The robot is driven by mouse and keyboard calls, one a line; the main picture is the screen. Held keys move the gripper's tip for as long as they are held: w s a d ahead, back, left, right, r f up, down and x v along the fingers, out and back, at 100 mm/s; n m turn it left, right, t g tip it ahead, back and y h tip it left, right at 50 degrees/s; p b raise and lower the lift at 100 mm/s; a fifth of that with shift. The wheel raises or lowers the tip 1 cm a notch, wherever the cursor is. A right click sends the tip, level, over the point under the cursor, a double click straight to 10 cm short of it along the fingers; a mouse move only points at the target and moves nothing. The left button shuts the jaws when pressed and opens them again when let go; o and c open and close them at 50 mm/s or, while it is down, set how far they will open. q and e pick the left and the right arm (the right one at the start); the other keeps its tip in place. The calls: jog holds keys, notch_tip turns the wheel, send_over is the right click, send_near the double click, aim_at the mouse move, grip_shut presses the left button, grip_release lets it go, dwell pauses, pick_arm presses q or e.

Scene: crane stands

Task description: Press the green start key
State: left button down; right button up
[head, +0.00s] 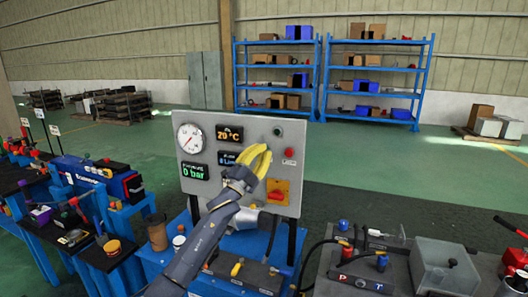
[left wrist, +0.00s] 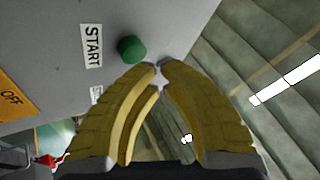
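The green start key (left wrist: 131,49) is a round green button on the grey control panel (left wrist: 60,40), with a white START label (left wrist: 91,46) beside it. In the head view the key shows as a small dark round spot (head: 278,131) near the panel's upper right. My left gripper (left wrist: 160,67) has curved yellow fingers whose tips come together, with nothing between them. The tips are just to the lower right of the key in the left wrist view; I cannot tell their exact distance from the panel. In the head view the left gripper (head: 266,152) is in front of the panel, below the key. My right gripper is not in view.
A red button (head: 289,153) and an orange switch plate (head: 277,192) are close to the fingers. A round gauge (head: 190,138) and lit displays are at the panel's left. Bench items, including a clear box (head: 443,265), stand at the lower right.

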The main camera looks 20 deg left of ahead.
pick_arm(q)
jog(key=shift+w, duration=0.15)
jog(key=shift+w, duration=0.25)
jog(key=shift+w+d, duration=0.1)
jog(key=shift+w, duration=0.4)
dwell(0.8)
jog(key=shift+s, duration=0.1)
dwell(0.4)
jog(key=shift+s, duration=0.85)
jog(key=shift+s, duration=0.1)
jog(key=shift+s+a, duration=0.2)
jog(key=shift+s, duration=1)
jog(key=shift+s+a, duration=0.15)
jog(key=shift+s, duration=1.05)
